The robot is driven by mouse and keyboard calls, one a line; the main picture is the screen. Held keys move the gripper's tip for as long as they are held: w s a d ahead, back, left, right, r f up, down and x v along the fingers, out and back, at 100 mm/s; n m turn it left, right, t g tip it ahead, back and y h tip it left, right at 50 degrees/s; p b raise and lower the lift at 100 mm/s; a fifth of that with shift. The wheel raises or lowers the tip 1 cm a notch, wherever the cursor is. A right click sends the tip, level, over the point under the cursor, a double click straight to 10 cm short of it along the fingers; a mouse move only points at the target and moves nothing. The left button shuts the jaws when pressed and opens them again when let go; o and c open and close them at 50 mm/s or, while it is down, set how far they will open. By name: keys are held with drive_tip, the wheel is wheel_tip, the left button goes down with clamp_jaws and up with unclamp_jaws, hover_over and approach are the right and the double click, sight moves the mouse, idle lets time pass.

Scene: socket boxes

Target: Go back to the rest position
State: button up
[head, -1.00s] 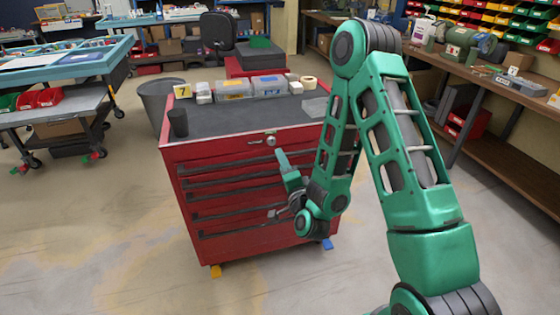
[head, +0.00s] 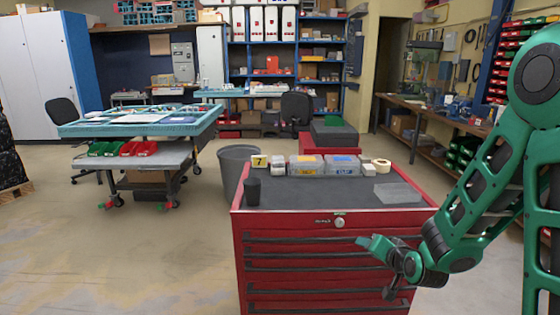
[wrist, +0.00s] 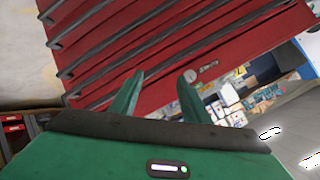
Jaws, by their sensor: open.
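My gripper (head: 378,268) is in front of the red tool cabinet (head: 330,225), at the right part of its drawer fronts in the head view. In the wrist view my gripper (wrist: 160,92) shows two green fingers spread apart with nothing between them. The cabinet's red drawer fronts (wrist: 150,75) with dark handles fill much of that view, tilted, beyond the fingertips. All the drawers that I can see look shut. My arm is bent at the right side of the head view.
On the cabinet's dark top stand a black cup (head: 252,191), two clear-lidded boxes (head: 306,165), a tape roll (head: 381,164) and a yellow number 7 sign (head: 259,162). A grey bin (head: 238,165) stands behind left. A blue workbench (head: 135,122) is farther left.

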drive_tip(key=s+d+r+n+g+h, duration=0.1)
drive_tip(key=s+d+r+g+h, duration=0.2)
drive_tip(key=s+d, duration=0.6)
drive_tip(key=s+d+r+g, duration=0.1)
drive_tip(key=s+r+g, duration=0.1)
drive_tip(key=s, duration=0.7)
drive_tip(key=s+d+r+g+y, duration=0.1)
drive_tip(key=s+g, duration=0.3)
drive_tip(key=s, duration=0.6)
drive_tip(key=s+d+r+g, duration=0.2)
drive_tip(key=s+r, duration=0.2)
drive_tip(key=s, duration=0.5)
drive_tip(key=shift+s+d+m+g+y, duration=0.25)
drive_tip(key=shift+d+m+g+y, duration=0.05)
drive_tip(key=shift+g+y, duration=0.1)
